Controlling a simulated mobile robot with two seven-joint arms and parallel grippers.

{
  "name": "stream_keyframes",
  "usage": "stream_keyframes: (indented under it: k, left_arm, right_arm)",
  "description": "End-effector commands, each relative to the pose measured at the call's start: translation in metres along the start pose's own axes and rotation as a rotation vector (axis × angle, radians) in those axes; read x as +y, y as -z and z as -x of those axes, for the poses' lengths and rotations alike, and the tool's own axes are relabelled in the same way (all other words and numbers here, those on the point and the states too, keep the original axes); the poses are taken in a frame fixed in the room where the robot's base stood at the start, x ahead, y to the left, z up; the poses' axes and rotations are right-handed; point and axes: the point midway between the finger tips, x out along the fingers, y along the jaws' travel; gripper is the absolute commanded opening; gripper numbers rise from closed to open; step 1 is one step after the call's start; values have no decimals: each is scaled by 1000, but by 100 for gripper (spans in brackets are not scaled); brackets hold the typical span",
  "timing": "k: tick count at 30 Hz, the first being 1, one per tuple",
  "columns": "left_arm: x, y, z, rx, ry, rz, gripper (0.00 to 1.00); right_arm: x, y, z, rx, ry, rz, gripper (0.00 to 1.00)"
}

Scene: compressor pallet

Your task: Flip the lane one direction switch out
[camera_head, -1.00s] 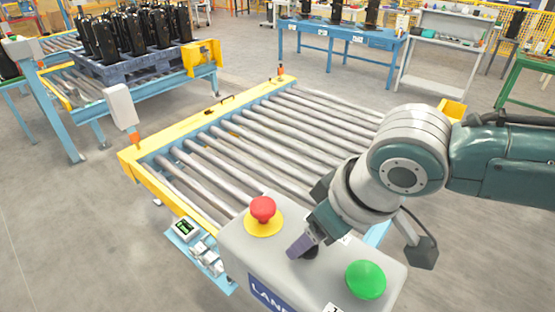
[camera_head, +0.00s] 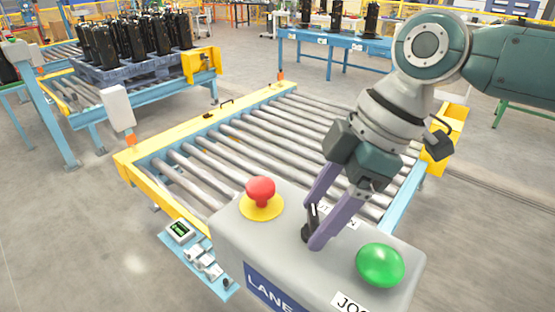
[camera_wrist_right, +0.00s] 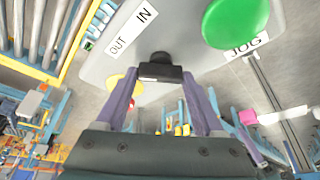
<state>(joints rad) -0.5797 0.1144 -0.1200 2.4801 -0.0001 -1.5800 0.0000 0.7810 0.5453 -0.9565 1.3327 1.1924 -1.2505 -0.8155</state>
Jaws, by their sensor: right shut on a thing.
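The lane one control box (camera_head: 300,245) is grey, with a blue "LANE" plate (camera_head: 272,290) on its front. The direction switch (camera_head: 311,222) is a small black lever on its top, between a red mushroom button and a green button; it also shows in the right wrist view (camera_wrist_right: 160,69). My right gripper (camera_head: 314,225) is shut on the switch, its purple fingers on either side of it. In the right wrist view, a white OUT/IN label (camera_wrist_right: 131,29) lies beyond the switch. My left gripper is not in view.
The red button (camera_head: 261,190) sits on a yellow disc left of the switch; the green button (camera_head: 380,265) is close on the right. The roller conveyor (camera_head: 235,150) lies behind the box. A small panel with a display (camera_head: 180,232) hangs to the left.

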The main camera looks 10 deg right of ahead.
Motion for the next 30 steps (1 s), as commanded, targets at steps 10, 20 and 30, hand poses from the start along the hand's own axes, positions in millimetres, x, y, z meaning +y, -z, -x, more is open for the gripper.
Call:
stream_keyframes:
  k: [10,20,30]
  left_arm:
    - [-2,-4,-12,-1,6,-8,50]
    - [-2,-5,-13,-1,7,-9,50]
    - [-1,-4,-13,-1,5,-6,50]
  right_arm:
    - [1,0,-1,-2,37,95,14]
    - [1,0,0,-3,41,103,14]
    - [1,0,0,-2,41,102,95]
